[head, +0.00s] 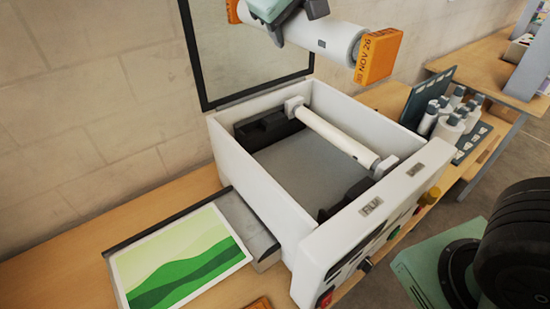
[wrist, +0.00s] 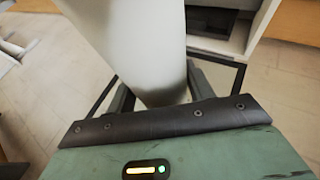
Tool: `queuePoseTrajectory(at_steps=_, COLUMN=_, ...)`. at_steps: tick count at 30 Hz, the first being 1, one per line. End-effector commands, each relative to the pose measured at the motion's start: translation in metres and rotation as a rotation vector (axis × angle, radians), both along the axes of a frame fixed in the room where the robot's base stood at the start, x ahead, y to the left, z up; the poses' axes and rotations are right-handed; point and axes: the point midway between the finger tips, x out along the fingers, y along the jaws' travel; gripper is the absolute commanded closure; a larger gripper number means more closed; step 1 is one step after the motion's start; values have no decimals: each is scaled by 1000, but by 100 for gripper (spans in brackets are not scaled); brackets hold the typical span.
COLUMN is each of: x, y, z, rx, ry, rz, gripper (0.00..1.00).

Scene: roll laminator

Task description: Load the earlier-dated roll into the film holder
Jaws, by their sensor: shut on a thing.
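My gripper (head: 290,14) is shut on a white film roll (head: 325,38) and holds it in the air above the back of the laminator. The roll lies crosswise, with orange end caps. The right cap (head: 377,56) reads "NOV 26" after smaller marks. In the wrist view, the roll (wrist: 135,45) fills the space between my fingers. The white laminator (head: 233,160) has its lid up. Dark brackets sit inside at the back left (head: 268,128) and the front right (head: 343,198); a label near the front one seems to read "FILM". A thin white roller (head: 335,135) spans the right side of the bay.
A green landscape print (head: 180,262) lies on the tray at the left. The raised lid frame (head: 198,60) stands behind the bay. Several bottles (head: 450,118) stand at the right. A small orange piece (head: 258,304) shows at the bottom edge; I cannot tell what it is.

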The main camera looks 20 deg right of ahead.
Motion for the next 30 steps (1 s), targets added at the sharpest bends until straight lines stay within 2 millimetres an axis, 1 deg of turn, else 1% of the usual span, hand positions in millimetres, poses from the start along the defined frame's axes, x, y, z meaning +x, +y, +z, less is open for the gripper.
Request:
queuePoseTrajectory(at_steps=1, x=0, y=-1, z=-8, rx=-1, ry=-2, rz=-2, gripper=96)
queuePoseTrajectory(at_steps=8, x=0, y=-1, z=-28, rx=0, ry=-2, rz=-1, gripper=96)
queuePoseTrajectory(at_steps=15, x=0, y=-1, z=-62, rx=0, ry=-2, rz=-1, gripper=96)
queuePoseTrajectory(at_steps=20, x=0, y=-1, z=-100, rx=0, ry=-1, rz=-1, gripper=96)
queuePoseTrajectory(at_steps=21, x=0, y=-1, z=-112, rx=0, ry=-1, rz=-1, gripper=96)
queuePoseTrajectory(at_steps=27, x=0, y=-1, z=-164, rx=0, ry=-2, rz=-1, gripper=96)
queuePoseTrajectory(at_steps=30, x=0, y=-1, z=-185, rx=0, ry=-2, rz=-1, gripper=96)
